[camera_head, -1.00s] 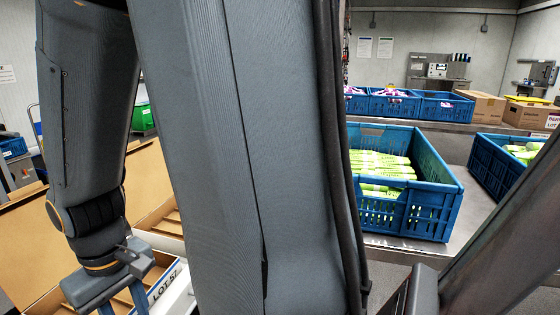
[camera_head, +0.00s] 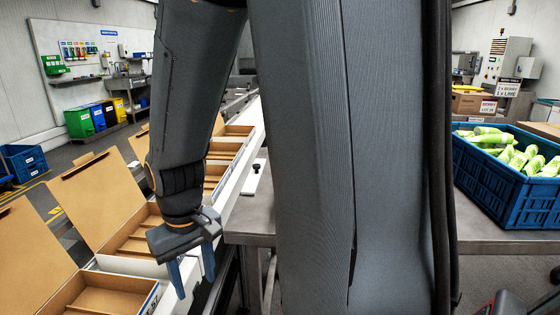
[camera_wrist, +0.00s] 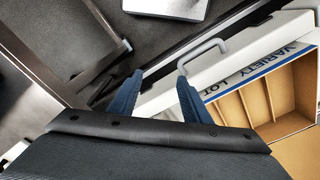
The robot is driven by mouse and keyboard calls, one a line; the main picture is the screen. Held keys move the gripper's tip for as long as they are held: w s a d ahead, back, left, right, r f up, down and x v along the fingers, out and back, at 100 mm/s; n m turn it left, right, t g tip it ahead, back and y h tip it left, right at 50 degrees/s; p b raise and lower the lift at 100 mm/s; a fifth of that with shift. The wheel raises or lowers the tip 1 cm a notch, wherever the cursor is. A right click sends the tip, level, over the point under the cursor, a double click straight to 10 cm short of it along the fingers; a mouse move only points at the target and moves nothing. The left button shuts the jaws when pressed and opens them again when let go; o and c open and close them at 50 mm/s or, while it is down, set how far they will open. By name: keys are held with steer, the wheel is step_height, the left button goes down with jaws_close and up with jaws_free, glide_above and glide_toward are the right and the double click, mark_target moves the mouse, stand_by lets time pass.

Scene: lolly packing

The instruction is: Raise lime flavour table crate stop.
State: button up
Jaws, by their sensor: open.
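A blue crate (camera_head: 478,175) of lime-green wrapped lollies (camera_head: 520,155) stands on a grey table (camera_head: 480,232) at the right of the head view. The crate's left part is hidden behind my arm. My gripper (camera_head: 192,283) hangs at lower left, well away from the crate, over the edge of the line of cartons. In the wrist view my gripper (camera_wrist: 158,92) has its two blue fingers apart with nothing between them. A white carton (camera_wrist: 238,70) with empty brown compartments and the words "VARIETY LOT" lies just beyond the fingers.
Open brown cartons (camera_head: 110,295) with dividers and raised lids line the white conveyor at left. A cardboard box (camera_head: 475,102) and a sign (camera_head: 505,87) reading berry and lime stand behind the crate. Coloured bins (camera_head: 98,117) stand against the far left wall.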

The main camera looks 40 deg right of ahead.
steer(key=w+d+r+m+t+p, duration=0.1)
steer(key=w+d+r+p, duration=0.15)
steer(key=w+d, duration=0.6)
steer(key=m+t+h+p, duration=0.2)
steer(key=m+t+p, duration=0.1)
steer(key=m+p, duration=0.1)
glide_toward(256, 165)
steer(key=p+x, duration=0.1)
steer(key=x, duration=0.7)
steer(key=shift+d, duration=0.2)
steer(key=shift+g, duration=0.3)
steer(key=c, duration=1)
